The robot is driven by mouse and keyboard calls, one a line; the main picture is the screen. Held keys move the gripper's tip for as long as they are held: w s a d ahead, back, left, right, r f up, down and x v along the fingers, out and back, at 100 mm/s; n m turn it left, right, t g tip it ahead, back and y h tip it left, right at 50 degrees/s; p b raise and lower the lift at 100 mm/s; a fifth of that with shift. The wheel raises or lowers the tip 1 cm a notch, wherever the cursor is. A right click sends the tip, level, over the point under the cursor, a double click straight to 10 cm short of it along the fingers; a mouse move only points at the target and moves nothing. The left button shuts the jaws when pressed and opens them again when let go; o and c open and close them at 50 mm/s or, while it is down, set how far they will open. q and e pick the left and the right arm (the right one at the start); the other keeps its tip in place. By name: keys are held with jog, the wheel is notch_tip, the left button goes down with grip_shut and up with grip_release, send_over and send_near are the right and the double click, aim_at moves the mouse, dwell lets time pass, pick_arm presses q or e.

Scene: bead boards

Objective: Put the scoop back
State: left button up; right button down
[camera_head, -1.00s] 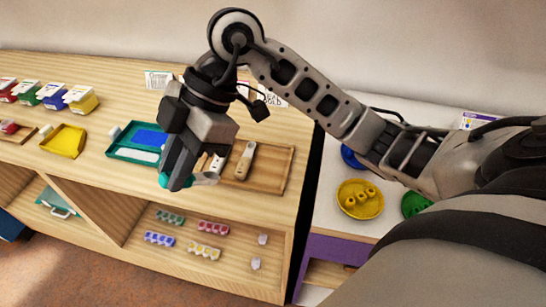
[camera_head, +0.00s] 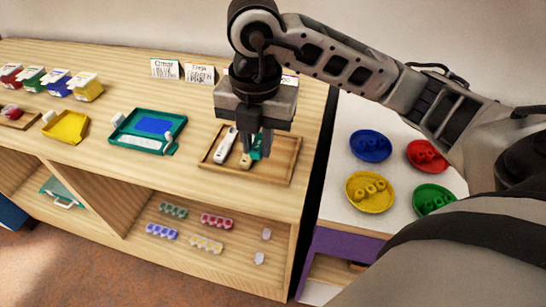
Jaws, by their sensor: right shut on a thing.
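My right gripper (camera_head: 257,150) points down over the wooden tray (camera_head: 285,170), shut on a teal scoop (camera_head: 256,151). The fingers hide much of the scoop, and I cannot tell whether it touches the tray floor. In the tray, a white-handled tool (camera_head: 225,144) lies at the left. A wooden-coloured tool (camera_head: 246,161) lies between it and the scoop, partly behind the gripper. My left gripper is not in view.
A teal tray (camera_head: 118,140) with a blue panel and a yellow scoop-like tray (camera_head: 66,127) stand left on the wooden shelf top. Plates of beads, including a yellow plate (camera_head: 369,203), stand on the white table at right. The tray's right part is bare.

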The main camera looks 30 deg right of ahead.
aim_at(272, 171)
jog(key=d+f, duration=0.3)
jog(key=shift+w+f, duration=0.2)
jog(key=shift+f, duration=0.1)
jog(key=f, duration=0.1)
jog(key=f+p, duration=0.1)
jog(key=f, duration=0.1)
jog(key=shift+d+f, duration=0.1)
jog(key=shift+d, duration=0.2)
jog(key=shift+f, duration=0.25)
jog(key=c, duration=1.6)
grip_release()
jog(key=shift+o, duration=0.2)
